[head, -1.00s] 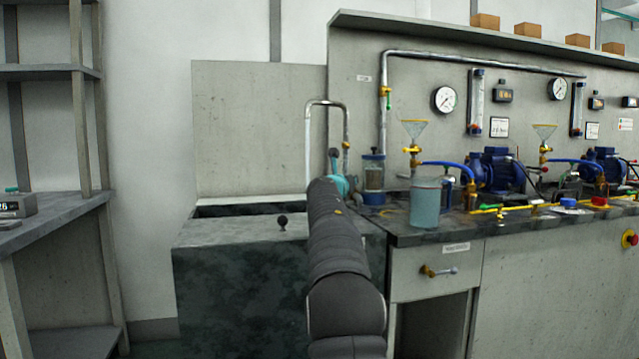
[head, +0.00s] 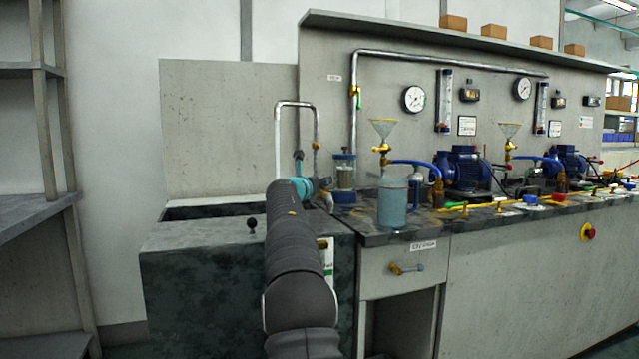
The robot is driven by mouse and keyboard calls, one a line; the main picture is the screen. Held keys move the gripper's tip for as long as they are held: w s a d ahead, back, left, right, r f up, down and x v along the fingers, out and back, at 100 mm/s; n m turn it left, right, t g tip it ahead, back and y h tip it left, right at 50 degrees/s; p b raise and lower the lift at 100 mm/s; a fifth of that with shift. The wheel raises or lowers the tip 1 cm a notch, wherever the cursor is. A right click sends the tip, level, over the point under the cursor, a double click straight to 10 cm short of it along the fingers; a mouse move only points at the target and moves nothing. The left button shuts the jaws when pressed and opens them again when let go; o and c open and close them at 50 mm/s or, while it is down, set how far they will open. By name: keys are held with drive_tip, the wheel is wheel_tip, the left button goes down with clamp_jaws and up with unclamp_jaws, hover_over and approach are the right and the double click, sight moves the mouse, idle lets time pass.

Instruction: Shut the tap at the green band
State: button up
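A small yellow valve with a green part (head: 356,97) sits on the vertical metal pipe at the left of the back panel. Whether the green part is a band or a handle is too small to tell. A bent metal spout (head: 296,104) rises behind the sink, with a small brass fitting (head: 316,146) on its right leg. A pale vertical streak, which looks like water, hangs from the spout's left end. My arm reaches forward over the sink front to its teal wrist. My gripper (head: 325,185) is just beyond, low near the spout's foot, mostly hidden; its fingers cannot be made out.
A clear jar (head: 344,178) stands right of my wrist, and a blue-tinted beaker (head: 392,204) stands near the bench edge. Funnels, hoses and blue pumps (head: 462,170) fill the bench to the right.

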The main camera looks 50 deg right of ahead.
drive_tip(key=shift+a+r, duration=0.1)
drive_tip(key=shift+s+a, duration=0.1)
drive_tip(key=shift+a, duration=0.35)
drive_tip(key=v, duration=1.1)
